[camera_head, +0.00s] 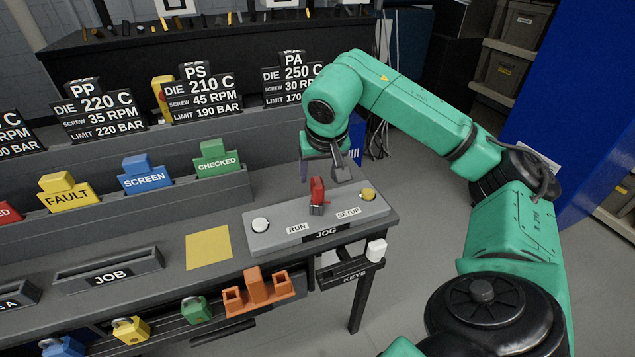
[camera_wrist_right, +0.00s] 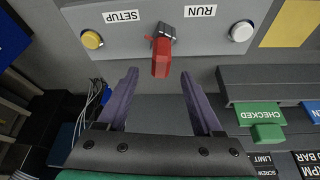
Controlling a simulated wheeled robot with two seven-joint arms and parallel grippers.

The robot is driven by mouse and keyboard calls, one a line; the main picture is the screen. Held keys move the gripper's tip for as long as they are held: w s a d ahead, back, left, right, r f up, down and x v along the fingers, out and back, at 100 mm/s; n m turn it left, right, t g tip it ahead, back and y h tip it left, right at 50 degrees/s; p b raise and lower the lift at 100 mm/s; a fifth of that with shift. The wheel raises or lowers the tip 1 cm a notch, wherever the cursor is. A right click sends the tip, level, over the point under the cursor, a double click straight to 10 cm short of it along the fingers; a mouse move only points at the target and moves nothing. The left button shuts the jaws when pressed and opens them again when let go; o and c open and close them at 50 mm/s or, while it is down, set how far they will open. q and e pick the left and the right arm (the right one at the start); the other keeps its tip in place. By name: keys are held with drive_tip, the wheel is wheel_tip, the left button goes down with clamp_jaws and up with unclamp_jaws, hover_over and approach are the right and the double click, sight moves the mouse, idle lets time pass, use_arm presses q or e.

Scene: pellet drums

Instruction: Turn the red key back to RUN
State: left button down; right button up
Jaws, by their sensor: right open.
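The red key (camera_head: 317,191) stands in the switch of the grey JOG panel (camera_head: 270,239), between the RUN label (camera_head: 297,229) and the SETUP label (camera_head: 348,212). In the right wrist view the red key (camera_wrist_right: 161,58) points toward me, just beyond the fingertips and between their lines. My right gripper (camera_head: 322,176) is open and empty, just behind and above the key. Its two fingers show apart in the right wrist view (camera_wrist_right: 160,85), not touching the key. Which label the key points at is hard to tell. My left gripper is not in view.
A white button (camera_head: 260,225) and a yellow button (camera_head: 368,194) flank the key. A white-headed piece (camera_head: 376,250) stands at the KEYS holder below. Coloured tags such as CHECKED (camera_head: 216,158) stand in a rack behind left. A yellow square (camera_head: 208,248) lies left of the panel.

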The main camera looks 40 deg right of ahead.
sight(317, 181)
drive_tip(key=x, duration=0.4)
drive_tip(key=shift+f, duration=0.3)
clamp_jaws()
drive_tip(key=shift+r+m+p, duration=0.25)
drive_tip(key=shift+m+p, duration=0.25)
drive_tip(key=shift+p, duration=0.25)
drive_tip(key=shift+m+g+h+p, duration=0.4)
drive_tip(key=shift+m+p, duration=0.25)
drive_tip(key=shift+m, duration=0.55)
drive_tip(key=shift+f+m, duration=0.2)
drive_tip(key=shift+m, duration=0.1)
